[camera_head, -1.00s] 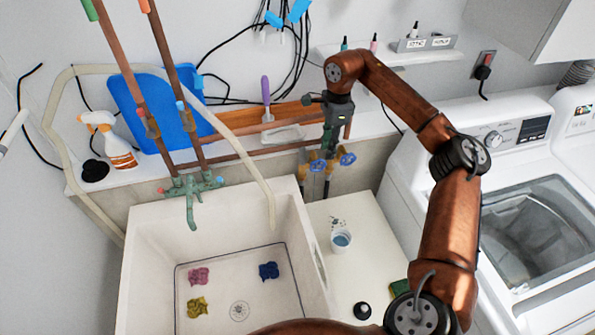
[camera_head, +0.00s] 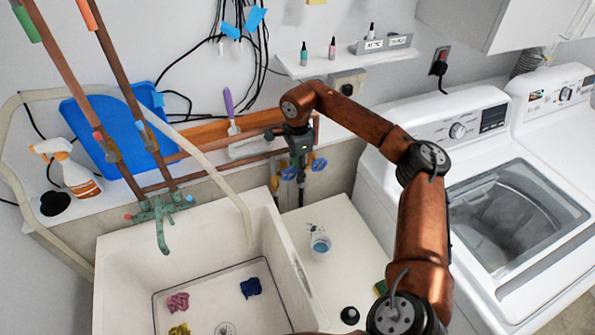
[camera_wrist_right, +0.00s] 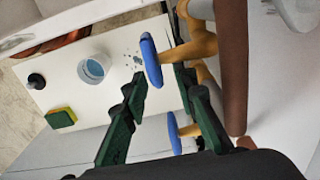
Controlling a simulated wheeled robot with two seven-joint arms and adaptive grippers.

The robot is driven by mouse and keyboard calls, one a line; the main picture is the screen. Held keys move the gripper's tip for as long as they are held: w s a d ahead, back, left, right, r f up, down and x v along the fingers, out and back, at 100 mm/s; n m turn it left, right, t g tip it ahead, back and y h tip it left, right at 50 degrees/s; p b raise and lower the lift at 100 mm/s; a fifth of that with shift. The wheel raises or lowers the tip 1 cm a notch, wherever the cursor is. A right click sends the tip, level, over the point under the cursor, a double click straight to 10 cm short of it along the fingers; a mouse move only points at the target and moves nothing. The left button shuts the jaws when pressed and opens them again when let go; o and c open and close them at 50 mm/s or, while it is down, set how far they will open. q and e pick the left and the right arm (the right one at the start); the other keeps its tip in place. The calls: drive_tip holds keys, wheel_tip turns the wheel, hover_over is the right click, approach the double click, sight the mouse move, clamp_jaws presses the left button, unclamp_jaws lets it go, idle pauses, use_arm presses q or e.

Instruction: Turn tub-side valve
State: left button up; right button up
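Two brass valves with blue handles stand side by side behind the white counter. The tub-side valve's handle (camera_head: 289,173) is the left one; the other handle (camera_head: 319,164) is to its right. My right gripper (camera_head: 300,190) points down at the valves, its fingers between and partly in front of them. In the right wrist view its green fingers (camera_wrist_right: 160,82) are apart. The upper blue handle (camera_wrist_right: 149,60), on the tub side, lies at the fingertips, partly in the gap; contact cannot be told. The lower handle (camera_wrist_right: 174,133) shows between the fingers. My left gripper is out of view.
The white tub (camera_head: 118,262) with colored cloths is left of the valves. A cup (camera_head: 320,245), a dark round object (camera_head: 349,315) and a sponge (camera_wrist_right: 61,118) sit on the counter. A copper pipe (camera_wrist_right: 231,60) runs close beside the valves. The washer (camera_head: 440,125) stands right.

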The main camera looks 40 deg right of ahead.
drive_tip(key=shift+c, duration=0.6)
clamp_jaws()
drive_tip(key=shift+d, duration=0.1)
drive_tip(key=y, duration=0.1)
drive_tip(key=f+t+y, duration=0.1)
drive_tip(key=y, duration=0.1)
drive_tip(key=shift+b, duration=0.3)
drive_tip(key=shift+f+t+y+b, duration=0.25)
drive_tip(key=shift+t+y+b, duration=0.2)
drive_tip(key=shift+y, duration=0.75)
drive_tip(key=shift+w+a+y+b, duration=0.1)
drive_tip(key=shift+a+y+b, duration=0.1)
drive_tip(key=shift+y+b, duration=0.3)
